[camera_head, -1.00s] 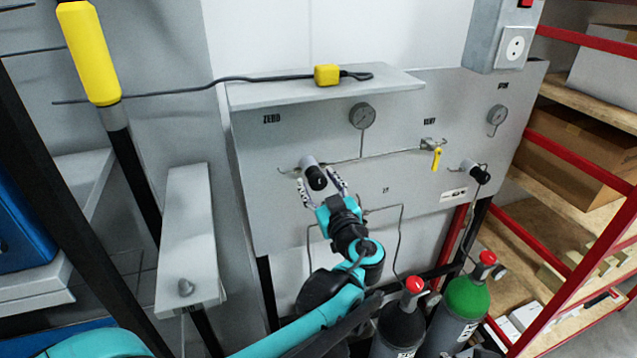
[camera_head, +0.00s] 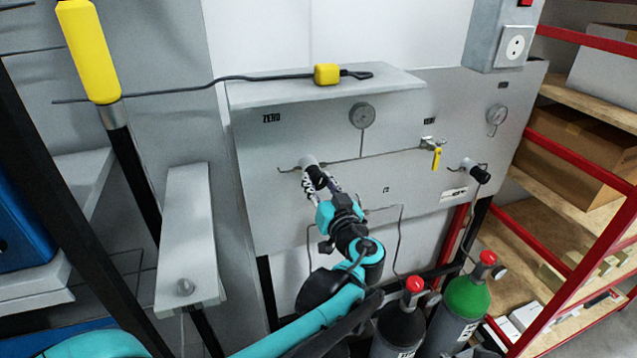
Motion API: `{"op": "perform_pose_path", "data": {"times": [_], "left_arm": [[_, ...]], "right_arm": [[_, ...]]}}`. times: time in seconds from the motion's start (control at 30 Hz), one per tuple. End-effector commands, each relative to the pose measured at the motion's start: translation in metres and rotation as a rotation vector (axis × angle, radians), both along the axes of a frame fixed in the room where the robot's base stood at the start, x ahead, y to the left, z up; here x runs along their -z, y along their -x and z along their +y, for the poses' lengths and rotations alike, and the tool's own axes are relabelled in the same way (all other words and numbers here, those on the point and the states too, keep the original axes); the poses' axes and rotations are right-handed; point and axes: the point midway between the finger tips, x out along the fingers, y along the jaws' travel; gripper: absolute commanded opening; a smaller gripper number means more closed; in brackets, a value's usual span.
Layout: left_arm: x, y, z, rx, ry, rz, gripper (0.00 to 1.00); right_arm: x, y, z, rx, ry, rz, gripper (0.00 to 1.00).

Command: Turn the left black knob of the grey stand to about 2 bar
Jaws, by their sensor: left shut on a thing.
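The grey stand (camera_head: 260,215) is an upright panel in the middle of the head view. Its left black knob (camera_head: 314,174) sits on the panel's left part, on a light round base. My left gripper (camera_head: 319,181) reaches up from below and is shut on this knob, its fingers partly covering it. The left gauge (camera_head: 361,115) is above and right of the knob; its needle is too small to read. The right black knob (camera_head: 480,173) and the right gauge (camera_head: 497,114) are on the panel's right side. My right gripper is not in view.
A yellow-handled valve (camera_head: 436,158) sits between the knobs. A yellow block with a cable (camera_head: 327,74) lies on the shelf above. Gas bottles with red caps (camera_head: 414,285) stand below right. A red-framed rack (camera_head: 570,165) is at the right.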

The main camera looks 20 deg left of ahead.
Motion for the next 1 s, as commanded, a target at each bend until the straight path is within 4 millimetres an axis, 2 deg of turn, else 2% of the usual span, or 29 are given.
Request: {"op": "perform_pose_path", "data": {"times": [1.0], "left_arm": [[-0.0001,-0.0004,-0.0005,0.0,-0.799,0.539,0.06]], "right_arm": [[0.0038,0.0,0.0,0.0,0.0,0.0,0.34]]}}
